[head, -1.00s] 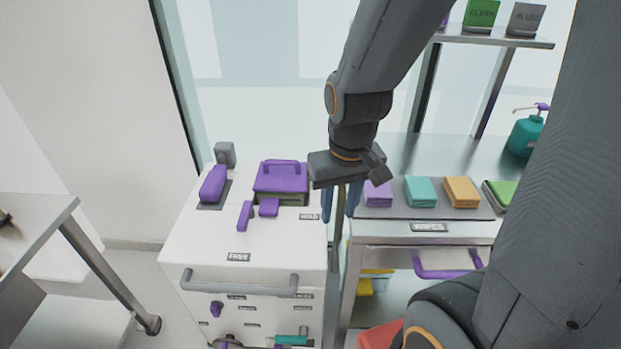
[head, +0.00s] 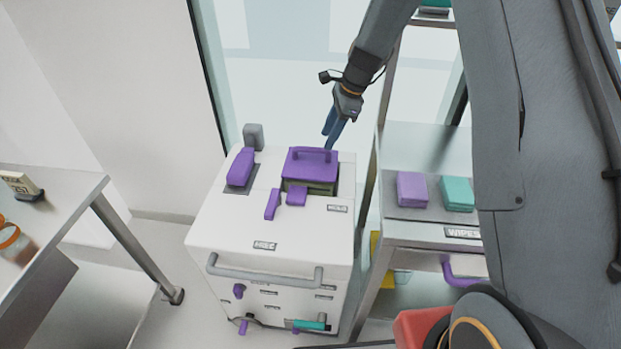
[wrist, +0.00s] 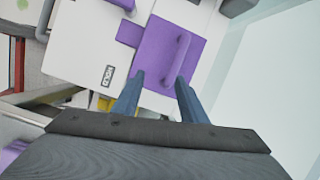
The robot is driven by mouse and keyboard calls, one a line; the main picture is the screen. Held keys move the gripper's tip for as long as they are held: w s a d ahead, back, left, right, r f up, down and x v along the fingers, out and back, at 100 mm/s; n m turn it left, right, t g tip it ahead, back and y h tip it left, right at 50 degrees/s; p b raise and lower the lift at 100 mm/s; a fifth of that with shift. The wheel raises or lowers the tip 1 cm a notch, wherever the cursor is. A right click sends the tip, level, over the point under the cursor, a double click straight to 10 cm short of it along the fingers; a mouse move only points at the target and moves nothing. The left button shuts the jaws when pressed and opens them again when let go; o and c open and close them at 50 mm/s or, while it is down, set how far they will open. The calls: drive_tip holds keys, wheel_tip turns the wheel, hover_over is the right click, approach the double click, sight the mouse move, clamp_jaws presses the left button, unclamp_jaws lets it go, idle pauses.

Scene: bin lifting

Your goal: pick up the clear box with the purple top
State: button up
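The clear box (head: 321,189) has a purple top (head: 303,163) with a raised purple handle. It sits in an opening at the back right of the white cart's top. In the wrist view the purple top (wrist: 154,54) and its handle (wrist: 178,58) lie just beyond the fingertips. My gripper (head: 333,136) is above and behind the box's right side. In the wrist view my gripper (wrist: 160,82) has two blue fingers standing apart with nothing between them. The box's clear sides are mostly hidden inside the cart.
The white cart (head: 222,225) also carries a purple-topped item (head: 241,167), two small purple pieces beside the box, and a grey post (head: 253,137). A metal wipes table (head: 440,212) stands to the right, with shelf posts behind. A metal table (head: 60,190) is at left.

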sight(311, 149)
drive_tip(key=w+m, duration=0.1)
drive_tip(key=w+a+f, duration=0.1)
drive_tip(key=w+a+f+m, duration=0.1)
drive_tip(key=shift+w+f+m+y, duration=0.1)
drive_tip(key=shift+w+m+y, duration=0.2)
drive_tip(key=shift+w, duration=0.05)
drive_tip(key=shift+w+a+f+p, duration=0.1)
drive_tip(key=shift+a+f+p, duration=0.25)
drive_tip(key=shift+f, duration=0.25)
drive_tip(key=shift+p+x, duration=1.7)
drive_tip(key=shift+x, duration=1.55)
clamp_jaws()
drive_tip(key=shift+r, duration=0.1)
